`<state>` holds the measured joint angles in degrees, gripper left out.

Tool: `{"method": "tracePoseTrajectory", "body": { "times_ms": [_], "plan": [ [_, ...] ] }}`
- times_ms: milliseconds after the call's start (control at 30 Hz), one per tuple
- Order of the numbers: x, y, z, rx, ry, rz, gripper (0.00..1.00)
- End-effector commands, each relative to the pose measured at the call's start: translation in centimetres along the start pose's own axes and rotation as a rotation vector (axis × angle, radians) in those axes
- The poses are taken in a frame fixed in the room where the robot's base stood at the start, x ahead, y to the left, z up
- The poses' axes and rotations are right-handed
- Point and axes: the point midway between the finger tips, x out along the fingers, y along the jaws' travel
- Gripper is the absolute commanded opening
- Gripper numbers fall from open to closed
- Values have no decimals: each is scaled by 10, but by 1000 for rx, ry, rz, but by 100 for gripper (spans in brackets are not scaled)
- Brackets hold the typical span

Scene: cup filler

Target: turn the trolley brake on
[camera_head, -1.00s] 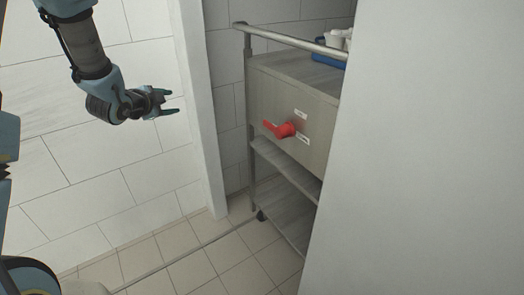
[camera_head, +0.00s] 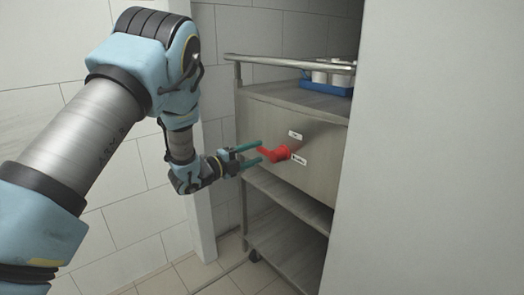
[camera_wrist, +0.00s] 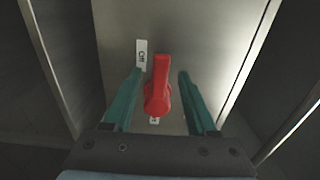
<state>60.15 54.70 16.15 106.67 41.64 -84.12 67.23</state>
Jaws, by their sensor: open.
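The trolley (camera_head: 290,100) is a grey metal cart with a rail on top and shelves below. Its red brake handle (camera_head: 275,155) sticks out of the upper front panel, its lever end pointing left in the head view. White labels (camera_head: 295,134) sit by the handle; one reads "Off" in the wrist view (camera_wrist: 142,55). My gripper (camera_head: 261,152) is open, its teal fingers reaching to the lever end. In the wrist view the red handle (camera_wrist: 159,85) shows between the two fingers, with gaps on both sides. I cannot tell whether a finger touches it.
A blue tray (camera_head: 325,88) with white cups (camera_head: 340,76) stands on the trolley top. A pale wall panel (camera_head: 435,150) covers the trolley's right side. A white post (camera_head: 200,215) and tiled wall stand to the left. Tiled floor shows below.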

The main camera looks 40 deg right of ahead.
Motion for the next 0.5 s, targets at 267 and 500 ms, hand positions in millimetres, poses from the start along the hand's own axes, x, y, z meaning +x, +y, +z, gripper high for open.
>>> {"method": "tracePoseTrajectory", "body": {
  "times_ms": [267,500],
  "plan": [
    [30,0,0,-1,0,-1,57],
    [33,0,0,-1,-2,0,57]
  ]
}}
